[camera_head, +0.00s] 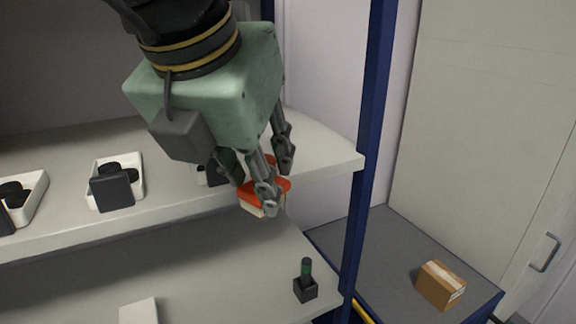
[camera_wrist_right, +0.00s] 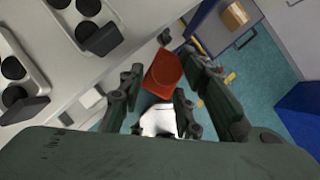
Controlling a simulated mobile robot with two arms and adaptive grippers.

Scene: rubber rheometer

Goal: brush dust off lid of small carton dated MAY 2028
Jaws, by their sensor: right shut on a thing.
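My right gripper (camera_head: 274,184) reaches down from the top of the head view, at the right end of the upper shelf. It is shut on a red brush-like thing with a pale underside (camera_head: 252,210), partly hidden by the fingers. In the right wrist view the red part (camera_wrist_right: 165,73) shows between the fingers. A small brown carton (camera_head: 440,286) with a pale strip on its lid sits on a low grey surface at the lower right, apart from the gripper. It also shows in the right wrist view (camera_wrist_right: 234,16). No date is readable. My left gripper is out of view.
The upper shelf (camera_head: 335,160) holds white trays (camera_head: 136,184) with black discs and dark plates. A dark holder with a green-banded item (camera_head: 305,284) and a white block (camera_head: 139,312) stand on the lower shelf. A blue post (camera_head: 369,130) separates shelf and carton. Room around the carton is clear.

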